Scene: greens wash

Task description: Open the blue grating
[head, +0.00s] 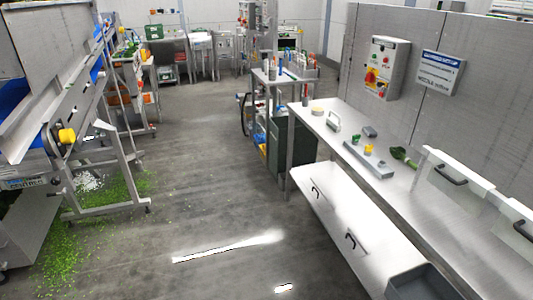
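A large steel machine (60,95) stands along the left edge. Blue surfaces show on it: one behind its frame near the top (97,62), and one lower down at the left edge (36,163). I cannot tell whether either is the blue grating, or whether it is open or closed. A yellow knob (67,136) sits on the machine's sloping side rail. Neither of my grippers is in view.
Green leaf scraps (75,230) lie on the floor beneath and beside the machine. The middle grey floor (200,180) is clear. A long steel bench (400,185) runs along the right wall, with a control box (386,67) above it. Shelving (280,95) stands beyond.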

